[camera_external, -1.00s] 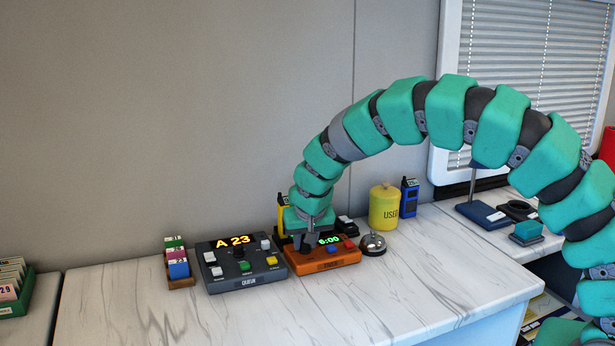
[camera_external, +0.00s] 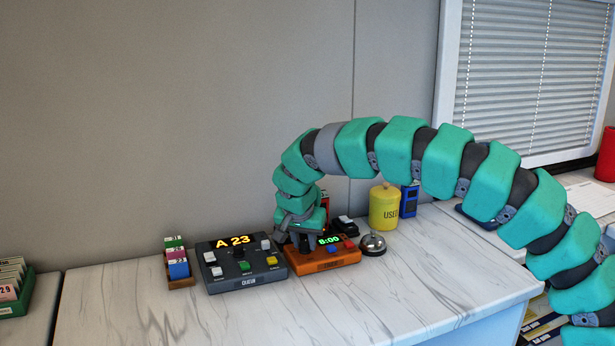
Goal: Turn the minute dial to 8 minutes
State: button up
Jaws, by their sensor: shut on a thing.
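The orange timer box (camera_external: 330,264) sits on the marble counter. Its green display (camera_external: 328,240) appears to read 8:00, though the digits are small. My gripper (camera_external: 297,243) points down onto the left part of this box. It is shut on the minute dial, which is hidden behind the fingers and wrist. A blue button and a red button show on the box to the right of the gripper.
The dark grey queue box (camera_external: 245,280), showing A 23, stands close on the left. A silver bell (camera_external: 373,244) and yellow USED canister (camera_external: 383,208) stand to the right. A card holder (camera_external: 179,282) is further left. The front counter (camera_external: 400,290) is clear.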

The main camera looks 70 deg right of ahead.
dwell(0.3)
jog(key=o, duration=1)
jog(key=shift+f, duration=0.1)
jog(key=p+v, duration=0.2)
jog(key=v, duration=1.1)
jog(key=shift+a+r, duration=0.2)
jog(key=shift+r, duration=0.15)
